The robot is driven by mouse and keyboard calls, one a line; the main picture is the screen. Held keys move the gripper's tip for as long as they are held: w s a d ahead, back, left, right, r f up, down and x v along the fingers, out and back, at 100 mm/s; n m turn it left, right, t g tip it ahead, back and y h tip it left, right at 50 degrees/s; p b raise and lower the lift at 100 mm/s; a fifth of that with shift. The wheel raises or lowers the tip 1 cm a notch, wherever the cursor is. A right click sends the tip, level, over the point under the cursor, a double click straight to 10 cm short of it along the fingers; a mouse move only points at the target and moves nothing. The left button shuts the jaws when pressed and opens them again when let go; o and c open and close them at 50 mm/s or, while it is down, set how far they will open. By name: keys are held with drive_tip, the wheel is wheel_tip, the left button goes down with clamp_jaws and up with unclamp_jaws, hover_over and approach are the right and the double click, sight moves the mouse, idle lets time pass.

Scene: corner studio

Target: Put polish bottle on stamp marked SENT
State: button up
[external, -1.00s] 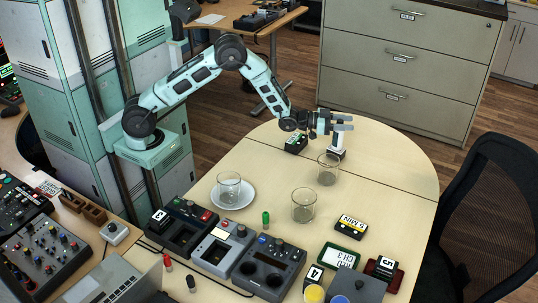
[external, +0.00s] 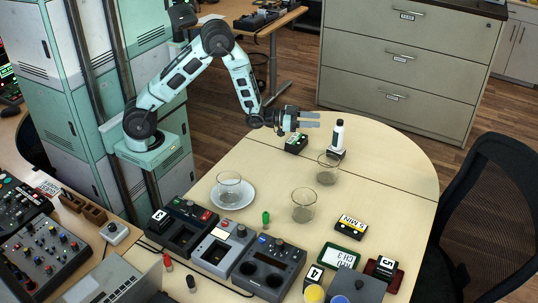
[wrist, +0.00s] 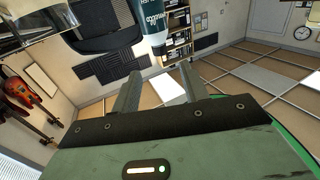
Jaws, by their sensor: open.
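The polish bottle (external: 338,134), white with a dark cap, stands upright on a small dark block (external: 343,155) at the table's far side. Any marking on this block is too small to read, so I cannot tell whether it is the stamp marked SENT. My gripper (external: 312,119) is open and empty, left of the bottle and apart from it. In the wrist view, the bottle (wrist: 153,24) shows its printed label at the top, beyond the spread fingers (wrist: 160,88); part of it is cut off.
Glass beakers (external: 328,170) (external: 304,206) stand nearer, and another is on a white saucer (external: 246,194). Control boxes and labelled blocks fill the front. The table's right side is clear.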

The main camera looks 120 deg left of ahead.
drive_tip(key=s+d+n+g+h, duration=0.1)
drive_tip(key=s+d+g, duration=0.4)
drive_tip(key=s, duration=0.5)
drive_tip(key=s+d+n+g+h, duration=0.1)
drive_tip(key=s+d+g+h, duration=0.2)
drive_tip(key=s+d+g, duration=0.3)
drive_tip(key=s+d+n+g+h, duration=0.1)
drive_tip(key=s+d+g, duration=0.4)
drive_tip(key=s, duration=1)
drive_tip(key=shift+s+d+r+g+h, duration=0.3)
drive_tip(key=shift+d+h, duration=0.3)
drive_tip(key=shift+d, duration=0.35)
wheel_tip(320, 180, up, 12)
drive_tip(key=p, duration=1.2)
